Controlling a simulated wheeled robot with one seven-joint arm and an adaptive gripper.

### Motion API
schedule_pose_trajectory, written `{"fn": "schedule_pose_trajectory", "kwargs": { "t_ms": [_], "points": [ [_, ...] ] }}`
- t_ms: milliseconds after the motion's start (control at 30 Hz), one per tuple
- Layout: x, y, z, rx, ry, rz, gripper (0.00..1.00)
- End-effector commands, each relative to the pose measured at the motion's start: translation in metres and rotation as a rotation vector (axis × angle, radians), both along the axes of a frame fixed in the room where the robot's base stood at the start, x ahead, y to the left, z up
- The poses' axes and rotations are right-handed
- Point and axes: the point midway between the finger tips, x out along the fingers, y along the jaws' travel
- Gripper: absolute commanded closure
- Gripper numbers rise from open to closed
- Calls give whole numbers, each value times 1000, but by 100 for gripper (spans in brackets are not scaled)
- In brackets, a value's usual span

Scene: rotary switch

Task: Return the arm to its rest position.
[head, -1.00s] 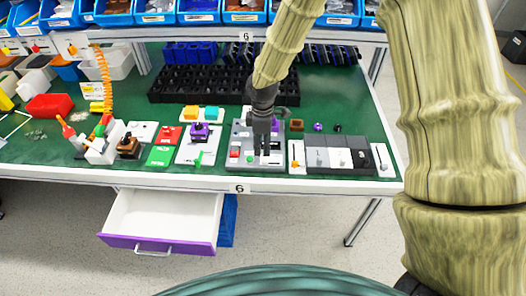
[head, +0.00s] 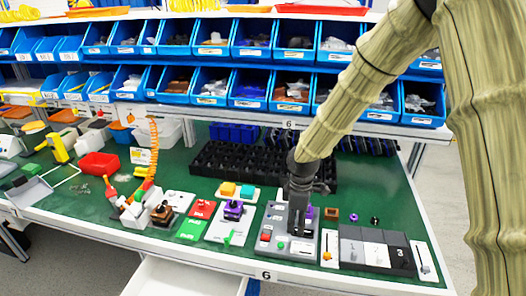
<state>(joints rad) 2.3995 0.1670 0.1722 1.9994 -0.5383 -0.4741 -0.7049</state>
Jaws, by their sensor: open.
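My gripper (head: 297,218) is dark grey and points down over a grey control panel (head: 272,240) at the table's front edge. Its jaws are open, with no object seen between them. My tan arm comes in from the upper right. The gripper hides the middle of the panel, including any rotary switch there. I cannot tell whether the fingertips touch the panel. A small red button shows on the panel's left side.
Left of the panel are a purple-topped block (head: 233,211) and red and green cards. Dark and white switch blocks (head: 372,250) stand to the right. A black rack (head: 230,167) lies behind. Blue bins (head: 250,90) line the shelves above. A white drawer (head: 185,278) is open below.

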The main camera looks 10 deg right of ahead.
Motion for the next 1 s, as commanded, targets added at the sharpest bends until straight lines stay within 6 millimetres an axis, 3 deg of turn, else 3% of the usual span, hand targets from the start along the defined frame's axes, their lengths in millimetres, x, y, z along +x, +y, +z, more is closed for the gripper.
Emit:
{"fn": "schedule_pose_trajectory", "kwargs": {
  "t_ms": [133,267,400,700,1000],
  "points": [
    [-14,4,-25,22,15,-47,55],
    [-47,13,-73,67,40,-162,55],
    [-90,21,-127,110,64,-329,55],
    [-191,20,-215,132,95,-691,55],
    [-303,-4,-268,69,68,-1056,55]
  ]
}}
